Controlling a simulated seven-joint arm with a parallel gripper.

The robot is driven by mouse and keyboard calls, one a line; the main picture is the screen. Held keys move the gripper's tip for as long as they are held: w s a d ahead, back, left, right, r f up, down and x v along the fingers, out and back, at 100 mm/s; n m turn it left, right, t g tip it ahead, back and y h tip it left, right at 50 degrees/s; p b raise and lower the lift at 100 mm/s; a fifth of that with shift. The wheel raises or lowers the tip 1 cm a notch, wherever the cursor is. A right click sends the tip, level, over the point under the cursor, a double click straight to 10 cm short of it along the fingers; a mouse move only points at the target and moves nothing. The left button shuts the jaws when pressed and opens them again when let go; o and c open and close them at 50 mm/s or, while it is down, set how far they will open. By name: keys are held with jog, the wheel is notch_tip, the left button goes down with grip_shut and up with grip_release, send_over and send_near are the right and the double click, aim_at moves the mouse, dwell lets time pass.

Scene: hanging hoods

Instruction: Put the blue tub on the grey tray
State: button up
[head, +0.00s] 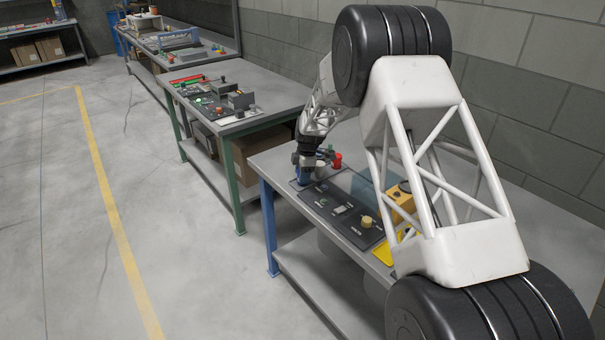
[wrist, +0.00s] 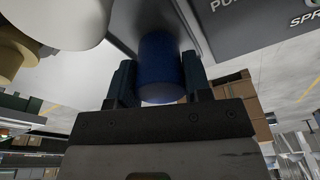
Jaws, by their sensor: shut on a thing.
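The blue tub (wrist: 161,70) is a dark blue cylinder between the two fingers of my gripper (wrist: 160,84) in the wrist view. My gripper is shut on it. In the head view my gripper (head: 304,172) is at the left end of the near workbench, with its fingers pointing down. The blue there is small, and I cannot tell whether the tub touches the surface below. I cannot clearly make out a grey tray; my arm covers part of the bench.
The near bench (head: 268,163) bears a dark control panel (head: 340,208) with a yellow knob (head: 367,221), a see-through hood panel (head: 362,188), a red tub (head: 337,160) and a yellow object (head: 401,196). A second cluttered bench (head: 285,93) stands behind. The floor at left is clear.

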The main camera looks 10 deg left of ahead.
jog(key=shift+f, duration=0.2)
jog(key=o, duration=1)
jog(key=shift+r, duration=0.15)
jog(key=shift+w+d+r, duration=0.1)
jog(key=shift+d+r, duration=0.1)
jog(key=shift+r, duration=1.05)
jog(key=shift+w+d+r, duration=0.1)
jog(key=shift+d+r, duration=0.05)
jog(key=shift+r, duration=1.05)
jog(key=shift+w+d+r, duration=0.1)
jog(key=shift+d+r, duration=0.1)
jog(key=shift+r, duration=1.05)
jog(key=shift+s+r, duration=0.1)
jog(key=shift+r, duration=0.05)
